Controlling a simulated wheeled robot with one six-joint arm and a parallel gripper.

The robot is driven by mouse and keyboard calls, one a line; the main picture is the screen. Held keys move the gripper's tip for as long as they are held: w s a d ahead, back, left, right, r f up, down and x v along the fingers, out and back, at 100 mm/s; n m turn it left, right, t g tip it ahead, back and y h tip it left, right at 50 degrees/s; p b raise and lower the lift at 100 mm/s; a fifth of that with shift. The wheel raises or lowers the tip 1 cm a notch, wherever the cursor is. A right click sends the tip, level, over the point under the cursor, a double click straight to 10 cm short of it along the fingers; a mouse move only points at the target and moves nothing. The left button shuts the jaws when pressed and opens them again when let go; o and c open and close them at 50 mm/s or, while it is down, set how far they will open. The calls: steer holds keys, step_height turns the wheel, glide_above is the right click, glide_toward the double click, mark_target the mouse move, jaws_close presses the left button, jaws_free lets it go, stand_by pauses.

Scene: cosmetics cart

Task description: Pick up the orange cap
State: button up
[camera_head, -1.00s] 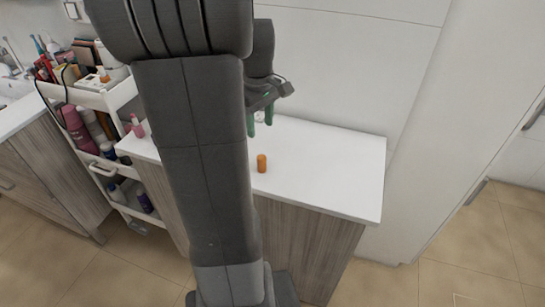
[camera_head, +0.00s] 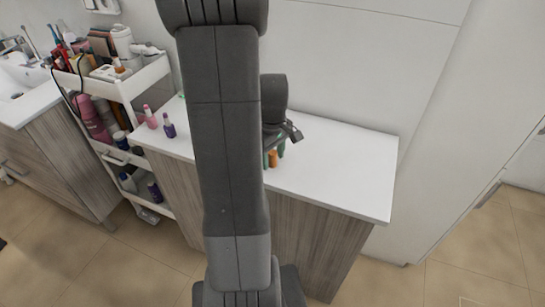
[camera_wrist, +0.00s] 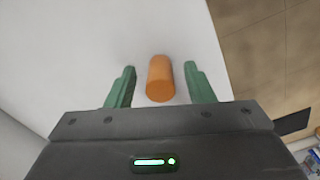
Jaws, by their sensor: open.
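The orange cap (camera_wrist: 160,80) is a small cylinder on the white countertop (camera_wrist: 95,60). In the wrist view it lies between the two green fingers of my gripper (camera_wrist: 159,84), with a gap on each side. My gripper is open and holds nothing. In the head view my gripper (camera_head: 275,155) is low over the counter, and the orange cap (camera_head: 272,158) shows partly between its fingers. Part of the cap is hidden there by the gripper and arm.
Pink (camera_head: 150,116) and purple (camera_head: 169,126) bottles stand at the counter's left end. A cart (camera_head: 120,90) full of cosmetics is beside it. The counter's right part (camera_head: 345,165) is clear. The counter's front edge is close to the cap.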

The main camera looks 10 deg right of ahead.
steer(key=c, duration=1)
